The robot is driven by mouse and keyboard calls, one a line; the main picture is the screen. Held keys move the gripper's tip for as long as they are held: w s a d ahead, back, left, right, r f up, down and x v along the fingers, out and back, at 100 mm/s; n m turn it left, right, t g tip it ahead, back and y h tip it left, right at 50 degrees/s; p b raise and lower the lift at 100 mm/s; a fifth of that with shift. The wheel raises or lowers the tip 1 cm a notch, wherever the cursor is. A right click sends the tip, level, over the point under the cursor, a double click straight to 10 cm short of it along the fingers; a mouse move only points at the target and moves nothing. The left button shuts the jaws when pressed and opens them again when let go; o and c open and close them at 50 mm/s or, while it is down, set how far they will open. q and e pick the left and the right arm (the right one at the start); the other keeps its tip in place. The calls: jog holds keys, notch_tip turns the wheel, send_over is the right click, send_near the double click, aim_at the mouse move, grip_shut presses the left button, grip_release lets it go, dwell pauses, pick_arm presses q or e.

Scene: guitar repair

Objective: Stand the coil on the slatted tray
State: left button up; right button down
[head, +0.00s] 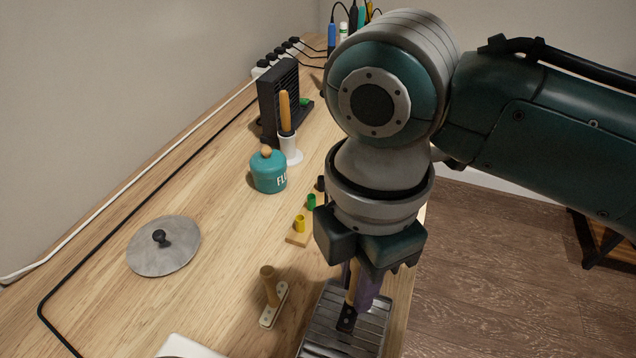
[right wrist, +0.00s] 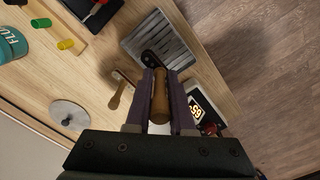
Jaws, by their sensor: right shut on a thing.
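My right gripper (head: 362,285) points down over the grey slatted tray (head: 318,332) at the table's right edge. It is shut on the coil (head: 346,318), a black plate with pale dots and a tan wooden handle. In the right wrist view the purple fingers of the gripper (right wrist: 160,100) close around the handle (right wrist: 160,95), and the black plate shows beyond it, overlapping the slatted tray (right wrist: 185,62). I cannot tell whether the plate touches the slats. The fingers partly hide the coil. My left gripper is not in view.
A similar cream plate with wooden handle (head: 270,291) stands left of the tray. A grey lid (head: 164,246), a teal flux pot (head: 269,174) and a wooden block with coloured cylinders (head: 300,238) are farther off. A device with lit digits (right wrist: 196,109) lies near the tray.

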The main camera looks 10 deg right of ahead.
aim_at(352, 313)
notch_tip(352, 313, down, 4)
jog(key=shift+r+b, duration=0.15)
jog(key=shift+b, duration=0.2)
jog(key=shift+f+b, duration=0.6)
jog(key=shift+f, duration=1.2)
jog(key=shift+f, duration=0.2)
jog(key=c, duration=0.8)
grip_release()
